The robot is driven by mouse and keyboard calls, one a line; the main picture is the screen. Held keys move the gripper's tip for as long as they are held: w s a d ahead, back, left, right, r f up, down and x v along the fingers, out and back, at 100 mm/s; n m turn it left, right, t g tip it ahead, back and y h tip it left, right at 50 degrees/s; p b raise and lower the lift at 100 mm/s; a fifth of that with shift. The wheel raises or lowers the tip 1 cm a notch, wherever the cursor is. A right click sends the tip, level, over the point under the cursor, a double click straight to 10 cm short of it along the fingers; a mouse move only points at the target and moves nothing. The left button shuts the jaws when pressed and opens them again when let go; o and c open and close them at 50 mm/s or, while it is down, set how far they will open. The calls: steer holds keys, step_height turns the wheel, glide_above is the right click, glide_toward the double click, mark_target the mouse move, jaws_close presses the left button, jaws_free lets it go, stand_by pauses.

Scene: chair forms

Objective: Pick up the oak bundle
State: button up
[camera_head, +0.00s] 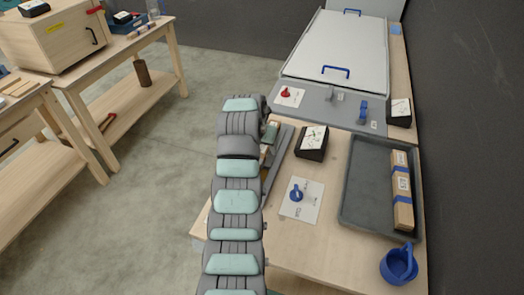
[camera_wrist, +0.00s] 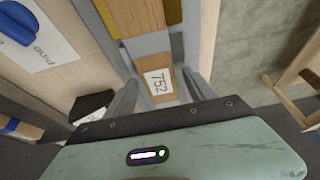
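In the wrist view a wooden piece with a white label reading "752" (camera_wrist: 158,85) lies in a narrow grey channel. I cannot tell whether it is oak. My gripper (camera_wrist: 161,80) is open, with one finger on each side of this piece and no clear contact. In the head view a light wooden bundle with blue bands and white labels (camera_head: 402,188) lies along the right side of a dark grey tray (camera_head: 356,208). My gripper is hidden behind my arm there, left of the tray. The blue-banded bundle is also partly visible in the wrist view (camera_wrist: 14,127).
A black gauge box (camera_head: 311,142) stands left of the tray. A card with a blue knob (camera_head: 296,194) lies in front of it. A blue mug-like holder (camera_head: 399,265) stands at the near right corner. A grey-lidded case (camera_head: 336,48) is at the back.

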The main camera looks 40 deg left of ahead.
jaws_close()
stand_by(0.5)
